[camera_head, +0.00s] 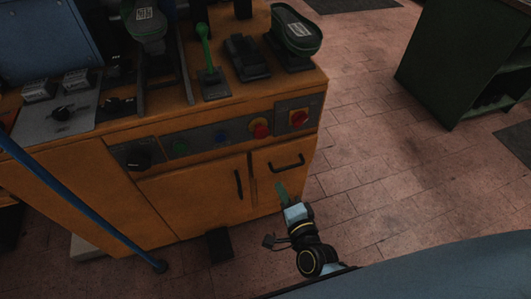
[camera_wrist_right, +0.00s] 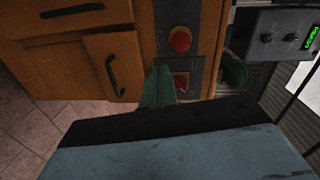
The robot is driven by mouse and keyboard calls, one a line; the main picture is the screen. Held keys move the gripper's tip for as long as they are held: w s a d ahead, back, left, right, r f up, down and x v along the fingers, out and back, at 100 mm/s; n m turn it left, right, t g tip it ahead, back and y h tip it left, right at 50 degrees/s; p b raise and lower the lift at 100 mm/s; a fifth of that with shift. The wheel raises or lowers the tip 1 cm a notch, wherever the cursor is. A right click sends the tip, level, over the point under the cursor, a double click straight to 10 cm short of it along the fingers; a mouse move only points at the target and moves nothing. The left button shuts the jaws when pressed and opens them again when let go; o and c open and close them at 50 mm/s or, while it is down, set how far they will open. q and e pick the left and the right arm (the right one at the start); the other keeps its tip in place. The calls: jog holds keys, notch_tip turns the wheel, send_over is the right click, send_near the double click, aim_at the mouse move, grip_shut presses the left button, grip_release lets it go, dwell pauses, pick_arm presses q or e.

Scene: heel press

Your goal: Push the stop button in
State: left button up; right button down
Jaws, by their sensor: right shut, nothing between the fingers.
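The stop button is a red mushroom button (camera_head: 260,129) on a yellow base, on the dark control panel along the front of the orange machine cabinet. It also shows in the right wrist view as a red round button (camera_wrist_right: 180,40), uncovered. My right gripper (camera_head: 282,190) has green fingers, shut and empty, below the panel in front of the cabinet doors. In the right wrist view the fingers (camera_wrist_right: 158,88) overlap the panel's edge just below the button in the picture. They look apart from the button. My left gripper is not in view.
A red rotary switch (camera_head: 298,118) on yellow sits right of the button. A blue button (camera_head: 221,137), a green button (camera_head: 180,147) and a black knob (camera_head: 138,158) are to the left. A door handle (camera_head: 287,163) juts out below. Floor is clear to the right.

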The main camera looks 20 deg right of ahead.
aim_at(262, 135)
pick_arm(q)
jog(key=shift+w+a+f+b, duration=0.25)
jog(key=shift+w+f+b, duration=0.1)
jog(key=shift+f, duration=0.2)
pick_arm(e)
jog(key=r, duration=0.1)
jog(key=r+m, duration=0.1)
jog(key=w+r+m+t, duration=0.1)
jog(key=shift+d+h, duration=0.25)
jog(key=shift+h, duration=0.05)
